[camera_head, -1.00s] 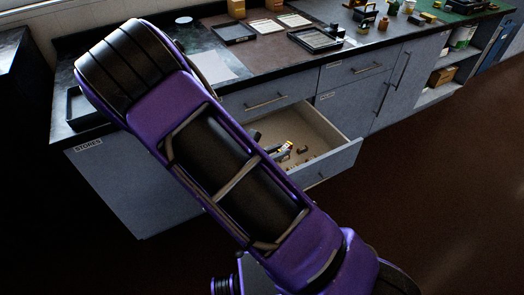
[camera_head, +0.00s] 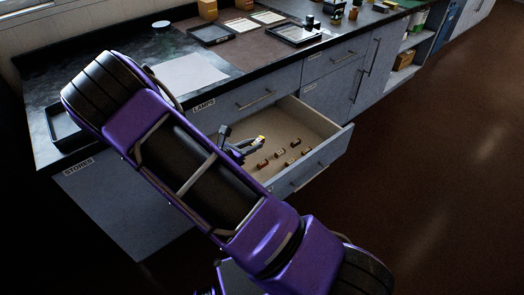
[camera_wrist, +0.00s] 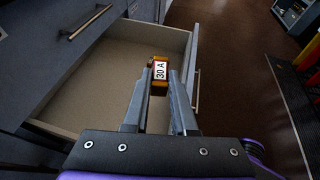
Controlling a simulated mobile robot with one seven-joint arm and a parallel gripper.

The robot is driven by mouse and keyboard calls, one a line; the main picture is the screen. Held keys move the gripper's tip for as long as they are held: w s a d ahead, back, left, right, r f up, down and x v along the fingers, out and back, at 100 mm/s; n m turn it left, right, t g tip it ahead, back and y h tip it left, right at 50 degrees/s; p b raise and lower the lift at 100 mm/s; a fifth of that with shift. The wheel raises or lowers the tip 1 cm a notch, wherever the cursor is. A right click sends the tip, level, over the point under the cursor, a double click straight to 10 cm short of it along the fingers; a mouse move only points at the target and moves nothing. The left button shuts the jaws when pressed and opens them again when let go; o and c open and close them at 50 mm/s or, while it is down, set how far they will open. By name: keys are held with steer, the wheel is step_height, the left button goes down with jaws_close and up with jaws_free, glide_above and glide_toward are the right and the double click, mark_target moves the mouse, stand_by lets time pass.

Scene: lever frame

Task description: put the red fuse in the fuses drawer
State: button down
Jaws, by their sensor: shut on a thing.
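My gripper (camera_head: 245,147) is shut on a small fuse, in the head view over the open drawer (camera_head: 312,170). In the wrist view my gripper (camera_wrist: 161,78) has the fuse (camera_wrist: 160,70) between its fingertips. The fuse looks orange, with dark ends and a white label reading "30 A". In the head view the held fuse (camera_head: 261,139) is a small yellow and white patch. The drawer, also in the wrist view (camera_wrist: 95,85), is pulled out under the counter. I cannot read a label for it. Whether the fuse touches the drawer floor is unclear.
Several small reddish-brown fuses (camera_head: 280,153) lie on the drawer floor, towards its front. A drawer labelled LAMPS (camera_head: 255,98) is shut above. Trays (camera_head: 293,34) and a pale sheet (camera_head: 188,74) lie on the counter. Open floor (camera_head: 430,180) is at the right.

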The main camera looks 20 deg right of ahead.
steer(key=w+d+f+m+g+h+b, duration=0.1)
steer(key=w+d+f+b, duration=0.15)
steer(key=d+f, duration=0.25)
steer(key=w+d+f+m+g+b, duration=0.1)
steer(key=w+d+f+g, duration=0.1)
steer(key=w+d+f, duration=0.3)
steer(key=shift+s+d+f+b, duration=0.1)
steer(key=shift+d+f+b, duration=0.15)
steer(key=shift+f, duration=1.5)
steer(key=shift+s+d+f+b, duration=0.1)
steer(key=shift+s+f+b, duration=0.1)
steer(key=shift+f, duration=1.55)
steer(key=shift+s+d+f+b, duration=0.1)
steer(key=shift+d+f+b, duration=0.15)
steer(key=shift+f, duration=1.5)
steer(key=shift+f+b, duration=0.4)
steer(key=shift+b, duration=0.05)
steer(key=shift+f, duration=0.2)
